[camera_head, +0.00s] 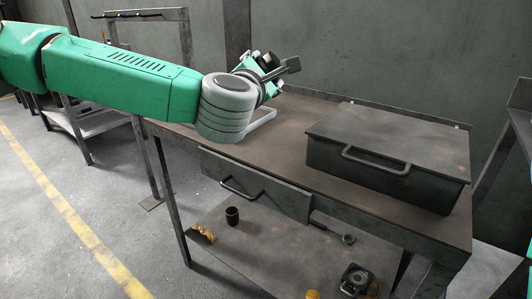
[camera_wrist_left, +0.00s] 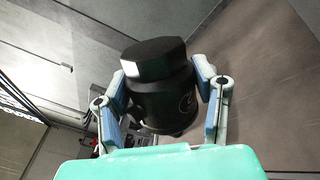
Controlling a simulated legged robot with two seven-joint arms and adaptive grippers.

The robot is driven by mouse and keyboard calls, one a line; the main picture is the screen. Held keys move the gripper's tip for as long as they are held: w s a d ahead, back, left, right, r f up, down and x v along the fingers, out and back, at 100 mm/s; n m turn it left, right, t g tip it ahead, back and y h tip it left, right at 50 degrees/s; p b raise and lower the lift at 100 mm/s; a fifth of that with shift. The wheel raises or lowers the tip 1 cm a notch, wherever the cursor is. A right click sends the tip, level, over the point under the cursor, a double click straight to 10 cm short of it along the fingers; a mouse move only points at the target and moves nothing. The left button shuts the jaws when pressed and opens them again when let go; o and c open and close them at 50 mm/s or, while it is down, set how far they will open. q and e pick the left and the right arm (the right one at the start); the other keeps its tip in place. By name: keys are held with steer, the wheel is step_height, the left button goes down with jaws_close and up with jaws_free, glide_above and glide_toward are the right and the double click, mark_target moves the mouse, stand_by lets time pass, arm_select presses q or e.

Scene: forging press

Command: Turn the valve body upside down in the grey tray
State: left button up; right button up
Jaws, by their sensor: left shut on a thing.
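My left gripper (camera_head: 272,66) is above the back left part of the workbench. In the left wrist view, my left gripper (camera_wrist_left: 163,78) has its blue-padded fingers on both sides of the valve body (camera_wrist_left: 160,100), a black rounded body with a faceted end. The gripper is shut on it. In the head view only a small dark part of the valve body (camera_head: 268,61) shows among the fingers. A light grey edge, likely of the grey tray (camera_head: 262,122), shows on the bench behind my wrist; the rest is hidden. My right gripper is not in view.
A dark lidded toolbox (camera_head: 385,150) stands on the right of the workbench (camera_head: 285,150). A drawer (camera_head: 255,185) is under the top. The bench middle is clear.

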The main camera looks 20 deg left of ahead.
arm_select(q)
steer(key=shift+n, duration=0.3)
steer(key=shift+r, duration=0.15)
steer(key=n+b, duration=0.4)
steer(key=n, duration=0.1)
steer(key=n+b, duration=0.2)
steer(key=b, duration=0.1)
steer(key=shift+f+n, duration=0.3)
steer(key=shift+n, duration=0.1)
steer(key=shift+r+n+b, duration=0.15)
steer(key=shift+n+b, duration=0.35)
steer(key=shift+r, duration=0.15)
